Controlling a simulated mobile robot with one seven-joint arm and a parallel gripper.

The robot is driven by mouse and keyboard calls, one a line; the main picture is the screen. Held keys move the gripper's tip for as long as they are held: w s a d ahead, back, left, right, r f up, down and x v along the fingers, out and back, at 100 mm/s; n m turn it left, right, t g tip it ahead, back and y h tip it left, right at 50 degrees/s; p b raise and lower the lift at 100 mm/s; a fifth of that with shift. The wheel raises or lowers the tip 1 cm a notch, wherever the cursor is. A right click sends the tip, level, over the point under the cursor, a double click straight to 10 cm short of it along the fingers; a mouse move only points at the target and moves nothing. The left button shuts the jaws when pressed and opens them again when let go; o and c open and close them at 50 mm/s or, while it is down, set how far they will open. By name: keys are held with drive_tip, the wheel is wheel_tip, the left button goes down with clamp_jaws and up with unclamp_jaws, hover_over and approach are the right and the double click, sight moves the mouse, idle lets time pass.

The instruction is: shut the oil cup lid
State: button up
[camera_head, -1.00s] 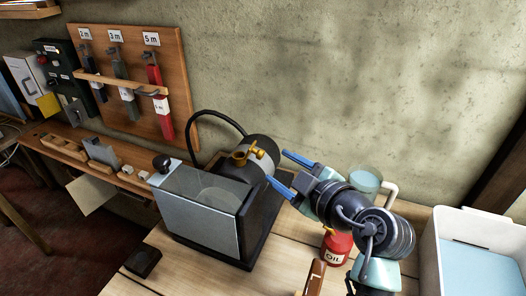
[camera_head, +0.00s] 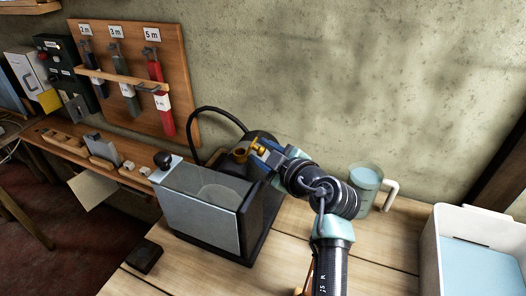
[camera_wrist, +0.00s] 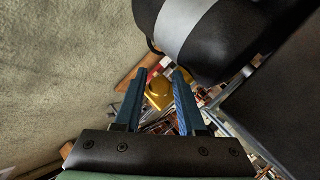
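The brass oil cup (camera_head: 240,155) sits on top of the dark motor of the machine. Its dark mouth shows, and the brass lid (camera_head: 258,147) stands raised on its right side. My gripper (camera_head: 263,157) is at the right of the cup, its blue fingers close to the lid. In the wrist view the fingers of my gripper (camera_wrist: 159,76) are apart, with a yellow brass part (camera_wrist: 159,94) seen in the gap between them. I cannot tell whether a finger touches the lid.
The machine's clear-topped box (camera_head: 205,205) stands left of my gripper, with a black knob (camera_head: 162,160) at its corner. A black cable (camera_head: 205,115) arches behind. A glass mug (camera_head: 365,187) stands right of my arm, and a white bin (camera_head: 437,262) at far right. The wall is close behind.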

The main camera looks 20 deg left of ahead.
clamp_jaws()
drive_tip(key=shift+r+p, duration=0.2)
drive_tip(key=shift+p, duration=0.2)
